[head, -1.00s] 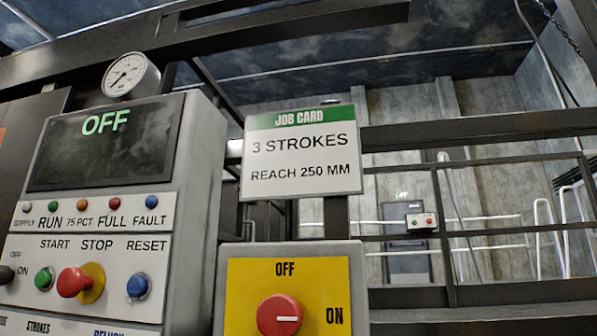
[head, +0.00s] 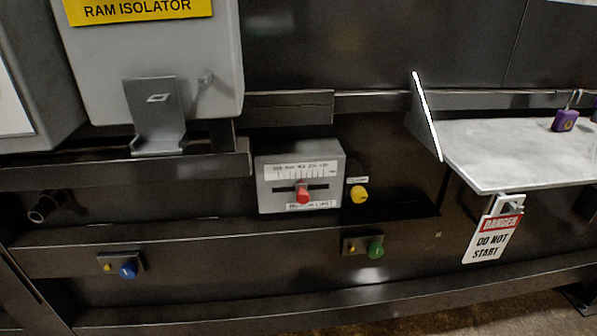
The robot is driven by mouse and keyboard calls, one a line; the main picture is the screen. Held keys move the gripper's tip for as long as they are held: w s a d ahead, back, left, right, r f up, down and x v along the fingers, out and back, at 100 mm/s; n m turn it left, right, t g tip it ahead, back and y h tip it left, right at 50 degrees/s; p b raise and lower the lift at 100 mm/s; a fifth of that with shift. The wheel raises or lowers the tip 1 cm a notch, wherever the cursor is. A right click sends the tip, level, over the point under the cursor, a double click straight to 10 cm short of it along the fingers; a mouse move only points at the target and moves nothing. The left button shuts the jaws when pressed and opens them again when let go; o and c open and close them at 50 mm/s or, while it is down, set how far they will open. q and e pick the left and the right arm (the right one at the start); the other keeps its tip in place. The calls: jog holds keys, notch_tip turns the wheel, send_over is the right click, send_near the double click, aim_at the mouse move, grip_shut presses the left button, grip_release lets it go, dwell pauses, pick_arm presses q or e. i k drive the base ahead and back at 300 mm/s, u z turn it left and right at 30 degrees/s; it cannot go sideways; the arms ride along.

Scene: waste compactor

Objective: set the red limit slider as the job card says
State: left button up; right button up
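The red limit slider (head: 303,193) is a red knob in a horizontal slot on a small grey box (head: 325,202). A white scale (head: 300,170) with tick marks and small numbers runs above the slot; the numbers are too small to read. Neither of my grippers is in view.
A yellow knob (head: 359,194) sits right of the slider box. Below are a green knob (head: 375,248) and a blue knob (head: 128,270). A grey shelf (head: 520,150) juts out at right, with a purple padlock (head: 565,119) and a danger tag (head: 493,238). The ram isolator box (head: 190,60) is above.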

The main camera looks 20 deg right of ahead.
aim_at(303, 197)
jog(key=u, duration=0.35)
jog(key=k, duration=0.45)
jog(key=u, duration=1.05)
jog(key=i, duration=0.55)
jog(key=z, duration=0.9)
jog(key=i, duration=0.95)
jog(key=z, duration=1.1)
